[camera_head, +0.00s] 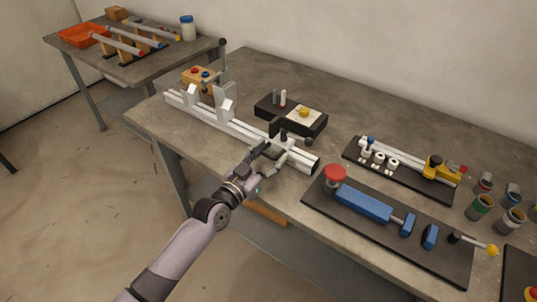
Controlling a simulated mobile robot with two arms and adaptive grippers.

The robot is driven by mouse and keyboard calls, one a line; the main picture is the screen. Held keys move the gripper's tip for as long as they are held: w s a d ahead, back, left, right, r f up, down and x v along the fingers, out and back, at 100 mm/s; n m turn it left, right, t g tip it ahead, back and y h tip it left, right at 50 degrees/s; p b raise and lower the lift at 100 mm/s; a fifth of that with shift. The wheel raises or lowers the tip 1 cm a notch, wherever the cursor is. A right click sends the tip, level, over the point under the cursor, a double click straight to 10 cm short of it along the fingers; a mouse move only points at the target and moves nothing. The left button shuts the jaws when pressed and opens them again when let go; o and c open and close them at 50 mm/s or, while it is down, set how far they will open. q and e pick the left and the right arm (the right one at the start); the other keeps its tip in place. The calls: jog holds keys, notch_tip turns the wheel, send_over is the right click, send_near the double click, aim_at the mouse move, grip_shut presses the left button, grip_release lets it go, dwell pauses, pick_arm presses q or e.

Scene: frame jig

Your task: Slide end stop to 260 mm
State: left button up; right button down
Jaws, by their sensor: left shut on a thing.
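A pale aluminium rail (240,130) lies along the front part of the grey bench, with a light upright bracket (226,110) and other light blocks on its left half. The dark end stop (284,131) sits on the rail's right part, with a black knob on its right side (309,141). My left gripper (272,151) reaches in from the front and is shut on the end stop; its fingers hide part of it. Any scale marks on the rail are too small to read. My right gripper is out of view.
A black tray (318,123) with a yellow piece stands behind the rail. A black board (440,245) with a blue clamp and red knob (335,175) is close to the rail's right end. Paint cups (480,207) are at the right. A second table (135,72) stands back left.

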pick_arm(q)
jog(key=o, duration=1.4)
jog(key=shift+d, duration=0.1)
jog(key=shift+s+a+f, duration=0.1)
jog(key=shift+s+a, duration=0.25)
jog(key=shift+s, duration=0.1)
jog(key=v, duration=1.1)
jog(key=shift+s+d, duration=0.1)
